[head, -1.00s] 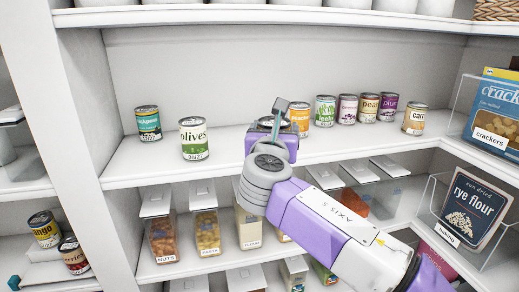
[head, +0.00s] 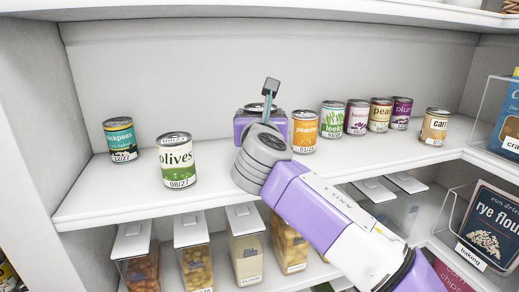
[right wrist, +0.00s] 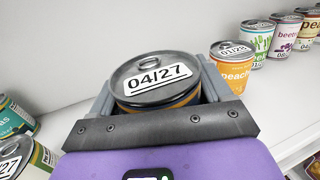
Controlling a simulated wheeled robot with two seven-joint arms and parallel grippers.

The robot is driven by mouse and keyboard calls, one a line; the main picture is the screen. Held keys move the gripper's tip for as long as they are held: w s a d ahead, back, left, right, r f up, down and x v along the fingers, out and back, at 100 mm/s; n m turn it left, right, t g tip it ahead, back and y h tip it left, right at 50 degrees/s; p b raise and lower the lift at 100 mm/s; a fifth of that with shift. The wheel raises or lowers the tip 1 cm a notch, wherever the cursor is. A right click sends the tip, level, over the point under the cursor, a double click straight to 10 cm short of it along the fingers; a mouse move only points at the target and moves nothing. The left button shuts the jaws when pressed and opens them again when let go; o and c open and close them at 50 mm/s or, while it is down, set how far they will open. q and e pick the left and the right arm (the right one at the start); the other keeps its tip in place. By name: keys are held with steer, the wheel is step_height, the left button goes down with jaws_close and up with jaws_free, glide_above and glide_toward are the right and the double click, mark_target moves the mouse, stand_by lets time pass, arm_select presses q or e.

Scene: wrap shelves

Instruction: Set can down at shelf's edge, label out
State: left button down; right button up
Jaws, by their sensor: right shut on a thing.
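My right gripper (head: 262,110) reaches in over the upper shelf (head: 105,195), between the olives can (head: 179,162) and the peaches can (head: 304,132). In the right wrist view its two grey fingers are shut on the sides of a can (right wrist: 155,82). This can has a grey ring-pull lid with a white 04/27 sticker and an orange-yellow band below the rim. Its front label is hidden by the gripper, and in the head view the can is mostly hidden. I cannot tell whether its base touches the shelf. My left gripper is not in view.
A chickpeas can (head: 121,140) stands left of the olives. Right of the peaches stand leek (head: 332,119), beetroot, pear and plum cans, then a carrot can (head: 434,127). Clear bins (head: 248,245) fill the shelf below. Bare shelf lies between the olives can and my gripper.

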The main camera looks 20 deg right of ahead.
steer(key=shift+w+f, duration=0.15)
steer(key=shift+f, duration=0.4)
step_height(320, 180, down, 4)
steer(key=shift+r+b, duration=0.2)
steer(key=shift+b, duration=0.6)
steer(key=o, duration=1.2)
steer(key=shift+o, duration=0.2)
steer(key=shift+s+a, duration=0.15)
steer(key=shift+s, duration=0.35)
steer(key=b+v, duration=0.1)
steer(key=v, duration=1)
steer(key=shift+b, duration=0.4)
